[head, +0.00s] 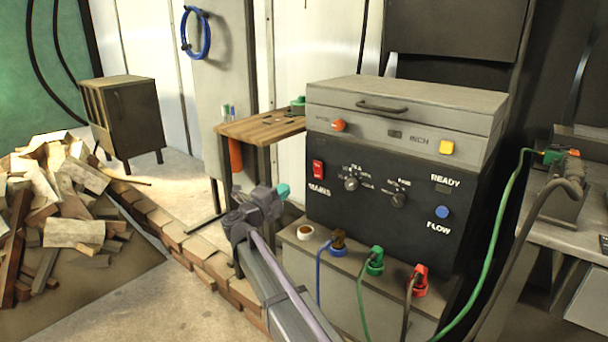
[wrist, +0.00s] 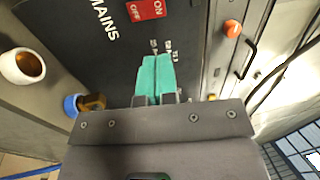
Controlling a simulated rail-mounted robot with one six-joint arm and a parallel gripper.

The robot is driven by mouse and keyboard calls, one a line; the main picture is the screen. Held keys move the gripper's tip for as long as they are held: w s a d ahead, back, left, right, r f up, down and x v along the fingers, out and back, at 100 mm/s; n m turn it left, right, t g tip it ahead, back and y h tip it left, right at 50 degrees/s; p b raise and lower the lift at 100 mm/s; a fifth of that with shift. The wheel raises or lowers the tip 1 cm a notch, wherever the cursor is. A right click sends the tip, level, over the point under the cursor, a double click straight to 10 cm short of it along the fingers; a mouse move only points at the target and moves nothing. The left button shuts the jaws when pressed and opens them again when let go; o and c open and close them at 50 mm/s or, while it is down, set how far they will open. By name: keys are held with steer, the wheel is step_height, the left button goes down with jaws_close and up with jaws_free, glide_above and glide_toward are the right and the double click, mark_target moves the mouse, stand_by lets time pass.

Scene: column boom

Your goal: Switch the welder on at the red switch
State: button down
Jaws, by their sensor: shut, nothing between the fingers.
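The red switch (head: 318,170) sits on the welder's dark front panel (head: 360,215), above the word MAINS. In the wrist view the red switch (wrist: 147,10) shows at the top edge with ON and OFF marks, partly cut off; I cannot tell which side is pressed in. My gripper (head: 283,190) is left of and a little below the switch in the head view. Its teal fingers (wrist: 158,60) are together and empty, pointing toward the panel. They appear apart from the switch.
Coloured plugs with cables, such as the green plug (head: 375,262) and red plug (head: 420,280), stick out below the panel. An orange knob (head: 338,125) and a yellow button (head: 447,147) sit above it. A wooden shelf (head: 262,127) is at the left.

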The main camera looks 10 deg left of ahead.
mark_target(317, 164)
steer(key=p+x, duration=0.2)
steer(key=x, duration=1.1)
steer(key=shift+w+d+r, duration=0.1)
steer(key=shift+w+d, duration=0.1)
steer(key=shift+w, duration=0.1)
